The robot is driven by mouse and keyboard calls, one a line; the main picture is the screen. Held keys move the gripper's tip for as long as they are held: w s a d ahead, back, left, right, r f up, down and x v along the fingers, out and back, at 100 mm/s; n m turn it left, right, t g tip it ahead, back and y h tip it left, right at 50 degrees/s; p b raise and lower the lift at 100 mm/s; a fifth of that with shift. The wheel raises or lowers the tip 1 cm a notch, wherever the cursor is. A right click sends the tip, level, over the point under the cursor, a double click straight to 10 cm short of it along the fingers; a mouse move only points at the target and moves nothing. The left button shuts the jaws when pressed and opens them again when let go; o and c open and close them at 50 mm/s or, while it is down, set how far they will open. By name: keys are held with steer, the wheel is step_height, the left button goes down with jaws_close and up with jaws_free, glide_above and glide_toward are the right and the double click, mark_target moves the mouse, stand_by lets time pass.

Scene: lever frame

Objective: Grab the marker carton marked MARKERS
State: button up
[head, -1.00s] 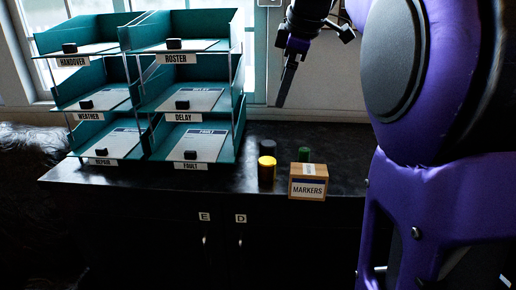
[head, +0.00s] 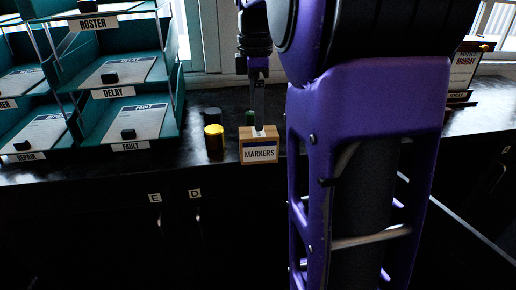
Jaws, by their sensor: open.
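The marker carton (head: 259,151) is a small tan box with a white label reading MARKERS on its front. It stands upright on the dark counter near the front edge. My gripper (head: 258,122) points down at the carton's top, with its fingers over or just behind the top face. Only one finger shows clearly, and I cannot tell whether it touches the carton. The gripper is open.
A yellow cylinder (head: 214,138) stands just left of the carton, with a dark grey cylinder (head: 212,115) behind it. A green cylinder (head: 250,117) is behind the carton. Teal labelled trays (head: 170,100) fill the left. A MONDAY board (head: 464,72) stands at right.

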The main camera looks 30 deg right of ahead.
mark_target(258, 135)
steer(key=shift+s+d+f+b, duration=0.1)
steer(key=shift+f+b, duration=0.15)
steer(key=shift+f, duration=1.55)
steer(key=shift+d+f+b, duration=0.1)
steer(key=shift+f+b, duration=0.15)
steer(key=shift+f, duration=1.5)
steer(key=c, duration=1.5)
